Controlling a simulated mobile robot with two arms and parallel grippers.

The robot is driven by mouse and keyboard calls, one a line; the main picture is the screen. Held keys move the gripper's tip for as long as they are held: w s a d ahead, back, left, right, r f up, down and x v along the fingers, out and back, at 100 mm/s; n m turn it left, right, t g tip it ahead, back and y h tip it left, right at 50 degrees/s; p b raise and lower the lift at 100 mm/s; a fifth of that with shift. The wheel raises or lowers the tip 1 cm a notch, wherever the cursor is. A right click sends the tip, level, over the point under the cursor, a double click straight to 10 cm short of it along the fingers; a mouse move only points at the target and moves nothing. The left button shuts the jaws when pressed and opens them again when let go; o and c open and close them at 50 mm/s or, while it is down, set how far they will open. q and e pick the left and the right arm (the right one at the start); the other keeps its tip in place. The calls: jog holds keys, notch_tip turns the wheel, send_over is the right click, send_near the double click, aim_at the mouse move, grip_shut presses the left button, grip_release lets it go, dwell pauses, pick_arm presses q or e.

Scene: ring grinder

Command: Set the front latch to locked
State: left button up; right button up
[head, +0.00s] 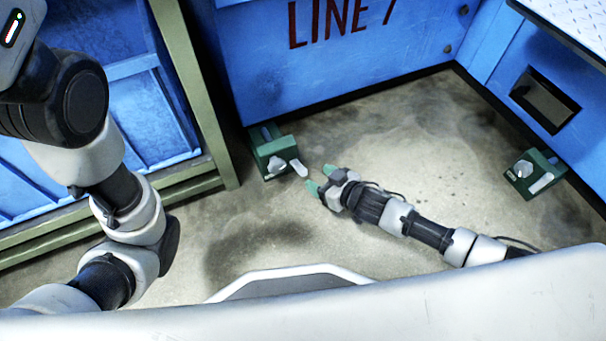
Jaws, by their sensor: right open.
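A green latch box (275,157) with a pale grey lever (299,168) and a light knob stands on the floor at the foot of the blue wall, left of centre. A second, similar green latch box (534,174) with a pale lever (542,183) stands at the right. The picture does not label which one is the front latch. My right gripper (319,179), with green fingertips, is open and empty. Its tips point at the first box's lever, just short of it and apparently apart. My left arm shows at the left; its gripper is out of view.
A blue wall (330,60) marked "LINE 7" rises behind the first box. A blue panel with a dark opening (545,99) is at the right. An olive-green frame post (195,90) stands close left of the first box. The concrete floor (430,140) between is clear.

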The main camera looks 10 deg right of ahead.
aim_at(306, 172)
jog(key=b+x, duration=0.3)
jog(key=x, duration=0.3)
jog(key=shift+s+d+f+b, duration=0.1)
jog(key=shift+f+b, duration=0.1)
jog(key=shift+b, duration=0.1)
jog(key=shift+w+a, duration=0.3)
jog(key=shift+w, duration=0.1)
grip_shut()
